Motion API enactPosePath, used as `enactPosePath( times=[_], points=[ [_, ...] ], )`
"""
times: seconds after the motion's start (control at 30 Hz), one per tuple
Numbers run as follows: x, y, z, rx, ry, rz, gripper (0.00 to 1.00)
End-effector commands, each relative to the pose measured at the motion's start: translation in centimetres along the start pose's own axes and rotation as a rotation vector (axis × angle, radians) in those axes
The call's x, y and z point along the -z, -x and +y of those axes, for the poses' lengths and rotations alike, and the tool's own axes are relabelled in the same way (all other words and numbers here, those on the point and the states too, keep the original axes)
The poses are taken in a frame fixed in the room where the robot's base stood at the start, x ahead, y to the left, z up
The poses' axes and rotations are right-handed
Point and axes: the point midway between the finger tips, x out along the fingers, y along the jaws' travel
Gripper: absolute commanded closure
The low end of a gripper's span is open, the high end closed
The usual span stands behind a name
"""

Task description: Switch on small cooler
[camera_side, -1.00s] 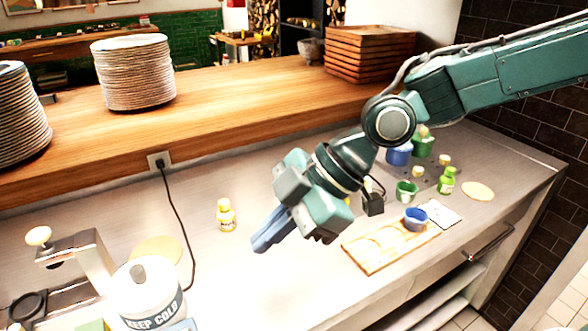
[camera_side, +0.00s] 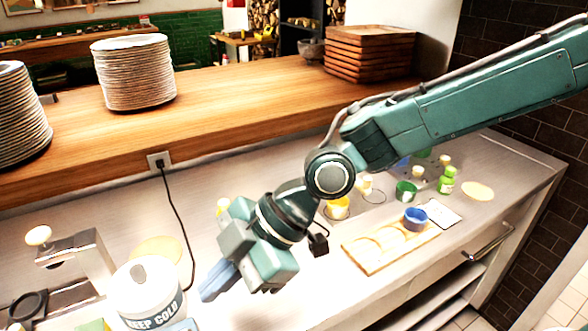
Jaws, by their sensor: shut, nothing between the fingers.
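The small cooler (camera_side: 143,291) is a white cylinder marked "KEEP COLD" at the bottom left, with a grey knob on its lid. A blue part shows at its lower right, cut by the frame's bottom edge; I cannot tell whether it is a switch. My gripper (camera_side: 205,294) has blue fingers, shut and empty, pointing down and left. In the picture it is just right of the cooler and apart from it.
A metal press (camera_side: 75,249) with a cream knob stands behind and left of the cooler. A black cord hangs from the wall outlet (camera_side: 159,161). A wooden board (camera_side: 375,256), a blue cup (camera_side: 415,219), a green cup (camera_side: 405,191) and a green bottle (camera_side: 446,180) are to the right.

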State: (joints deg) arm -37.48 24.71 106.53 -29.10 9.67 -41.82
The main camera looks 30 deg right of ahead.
Motion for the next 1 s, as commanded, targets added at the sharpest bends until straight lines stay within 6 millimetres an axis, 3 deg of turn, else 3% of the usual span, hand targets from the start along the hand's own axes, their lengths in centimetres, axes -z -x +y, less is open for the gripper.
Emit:
enactPosePath(
  times=[0.53, 0.73, 1.0],
  points=[
    [-0.1, -7.5, -0.1, 0.002, 0.0, -0.001, 1.0],
    [-2.0, -9.1, 0.0, 0.0, -0.002, -0.002, 1.0],
    [-2.8, -9.9, 0.0, -0.001, -0.001, 0.0, 1.0]
  ],
)
